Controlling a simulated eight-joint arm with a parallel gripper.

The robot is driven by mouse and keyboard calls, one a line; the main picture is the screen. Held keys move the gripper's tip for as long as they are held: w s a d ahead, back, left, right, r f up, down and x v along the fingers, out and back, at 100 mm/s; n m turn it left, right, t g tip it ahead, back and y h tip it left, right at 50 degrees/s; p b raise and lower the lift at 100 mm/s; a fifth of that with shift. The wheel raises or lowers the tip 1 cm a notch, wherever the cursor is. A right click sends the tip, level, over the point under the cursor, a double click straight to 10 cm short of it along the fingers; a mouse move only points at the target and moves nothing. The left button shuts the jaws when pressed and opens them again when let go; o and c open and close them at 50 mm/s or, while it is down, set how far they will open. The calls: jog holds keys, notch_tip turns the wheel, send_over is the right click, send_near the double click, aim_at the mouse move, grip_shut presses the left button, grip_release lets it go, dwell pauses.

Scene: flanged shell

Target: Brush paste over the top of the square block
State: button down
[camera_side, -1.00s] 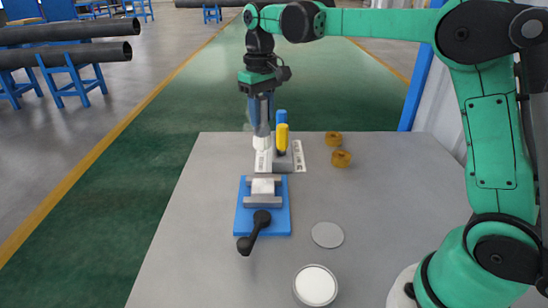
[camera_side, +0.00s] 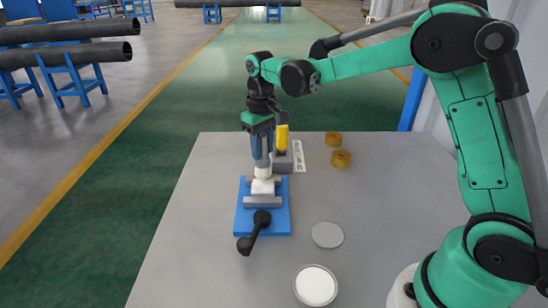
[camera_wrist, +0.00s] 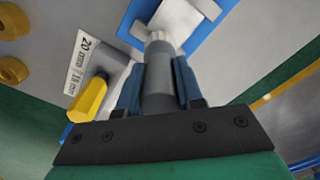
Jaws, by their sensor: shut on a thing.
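My gripper (camera_side: 262,158) is shut on a brush, whose grey handle (camera_wrist: 158,88) stands between the blue fingers in the wrist view. In the side view the brush's pale lower end (camera_side: 263,184) points down at the jaws of a vise (camera_side: 263,201) on a blue base. The square white block sits between these jaws and is mostly hidden by the brush; I cannot tell if the bristles touch it. An open round tin (camera_side: 316,285) with white contents, likely the paste, stands near the front edge.
A grey disc (camera_side: 327,235), perhaps the tin's lid, lies behind the tin. The vise's black handle (camera_side: 250,236) sticks out frontward. A holder with a yellow-handled tool (camera_side: 282,138) stands behind the vise, beside a marked strip (camera_side: 299,157). Two brass-coloured rings (camera_side: 341,158) lie at back right.

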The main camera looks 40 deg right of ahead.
jog(key=shift+s+a, duration=0.25)
jog(key=shift+a, duration=0.05)
jog(key=shift+s+a+f, duration=0.2)
jog(key=shift+s+a, duration=1.65)
jog(key=shift+w+d, duration=2.2)
jog(key=shift+d, duration=0.05)
jog(key=s+a, duration=0.4)
jog(key=shift+s+a, duration=0.3)
jog(key=shift+w+d, duration=1.8)
jog(key=shift+w, duration=0.05)
jog(key=shift+w+d+r, duration=0.15)
jog(key=shift+w+d, duration=0.25)
jog(key=shift+d, duration=0.05)
jog(key=shift+r, duration=3.9)
jog(key=shift+s, duration=0.1)
